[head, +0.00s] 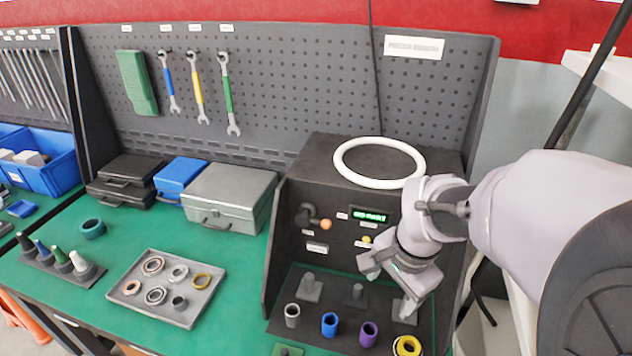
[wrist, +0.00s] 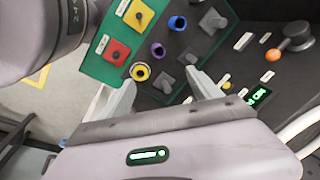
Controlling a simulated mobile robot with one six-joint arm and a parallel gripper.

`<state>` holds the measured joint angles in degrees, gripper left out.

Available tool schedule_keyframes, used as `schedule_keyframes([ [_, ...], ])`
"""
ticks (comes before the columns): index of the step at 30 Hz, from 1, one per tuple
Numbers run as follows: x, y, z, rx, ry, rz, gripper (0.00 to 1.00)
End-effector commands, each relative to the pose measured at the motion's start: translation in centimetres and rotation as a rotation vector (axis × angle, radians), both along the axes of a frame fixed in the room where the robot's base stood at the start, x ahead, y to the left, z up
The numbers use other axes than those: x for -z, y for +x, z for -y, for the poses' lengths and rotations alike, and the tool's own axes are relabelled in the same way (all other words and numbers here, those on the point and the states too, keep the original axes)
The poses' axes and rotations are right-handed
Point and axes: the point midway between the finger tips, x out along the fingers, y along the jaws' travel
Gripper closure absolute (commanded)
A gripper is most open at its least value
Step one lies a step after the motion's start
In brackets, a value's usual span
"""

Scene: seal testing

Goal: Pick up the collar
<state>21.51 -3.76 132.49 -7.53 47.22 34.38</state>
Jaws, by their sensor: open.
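Nothing is labelled legibly as the collar, so I cannot tell which ring-like part it is. Short hollow cylinders stand in a row at the black test box's front: a grey one (head: 292,315), a blue one (head: 330,324), a purple one (head: 368,334) and a wider yellow one (head: 407,346). The wrist view shows the blue (wrist: 177,22), purple (wrist: 158,49) and yellow (wrist: 140,71) ones beyond my fingertips. My gripper (head: 388,287) is open and empty, above the box's right front. In the wrist view, a dark grey post lies between the fingertips (wrist: 160,78), farther off.
A grey tray (head: 133,297) with several rings lies on the green bench, with a teal ring (head: 92,228) behind it. The test box (head: 305,165) carries a large white ring (head: 345,172) on top. Grey posts stand behind the cylinders. Cases stand behind. Bench right of the tray is clear.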

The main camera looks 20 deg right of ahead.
Motion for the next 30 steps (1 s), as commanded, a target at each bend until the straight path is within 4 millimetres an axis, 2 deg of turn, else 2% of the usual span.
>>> schedule_keyframes([
  [3,2.9,0.2,4.2,0.201,0.03,-0.086,0.27],
  [6,5.8,-0.2,7.4,0.362,0.051,-0.147,0.27],
  [9,7.9,-0.7,9.2,0.458,0.062,-0.181,0.27],
  [11,9.0,-0.8,9.5,0.48,0.065,-0.189,0.27],
  [18,16.4,-0.9,9.4,0.479,0.066,-0.191,0.27],
  [21,18.8,-0.8,9.5,0.479,0.066,-0.189,0.27],
  [30,22.2,-1.0,9.4,0.478,0.065,-0.188,0.27],
])
